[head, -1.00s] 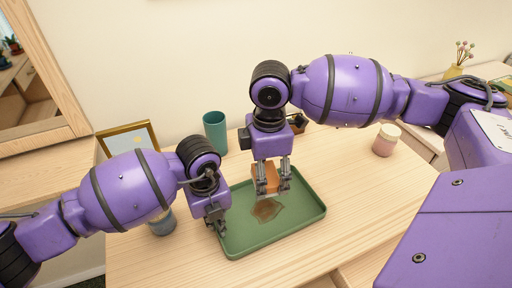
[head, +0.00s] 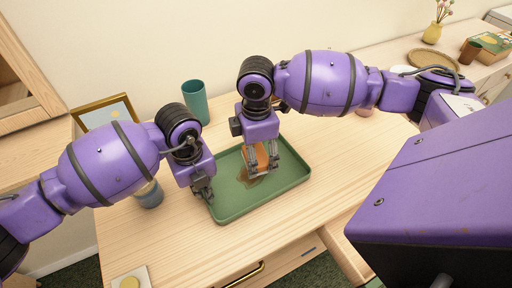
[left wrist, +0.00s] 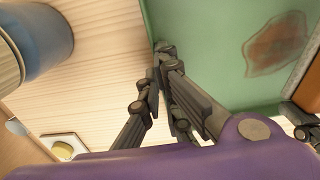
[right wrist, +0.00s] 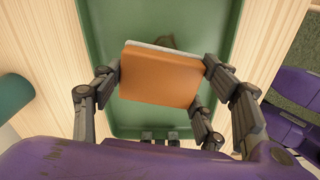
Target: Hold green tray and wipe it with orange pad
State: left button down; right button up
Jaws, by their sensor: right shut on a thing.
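The green tray (head: 287,187) lies flat on the wooden table, with a brown stain (head: 247,181) on its floor. My right gripper (head: 265,172) is shut on the orange pad (right wrist: 162,77) and holds it low over the tray, beside the stain. A pale layer shows along the pad's far edge in the right wrist view. Whether the pad touches the tray is unclear. My left gripper (head: 204,192) points down at the tray's left rim. In the left wrist view its fingers (left wrist: 163,55) are close together at the rim; whether they clamp it is hidden.
A teal cup (head: 196,102) stands behind the tray. A blue-grey jar (head: 149,194) stands left of my left gripper, near a picture frame (head: 105,112). A white square with a yellow disc (head: 130,281) lies at the front left. The table right of the tray is clear.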

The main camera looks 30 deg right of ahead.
aim_at(246, 177)
jog(key=shift+f, duration=1.6)
jog(key=shift+a+f, duration=0.3)
jog(key=shift+f, duration=0.5)
jog(key=shift+c, duration=0.5)
jog(key=shift+a, duration=1.5)
jog(key=shift+d, duration=1.85)
jog(key=shift+r, duration=4.05)
jog(key=shift+f, duration=0.15)
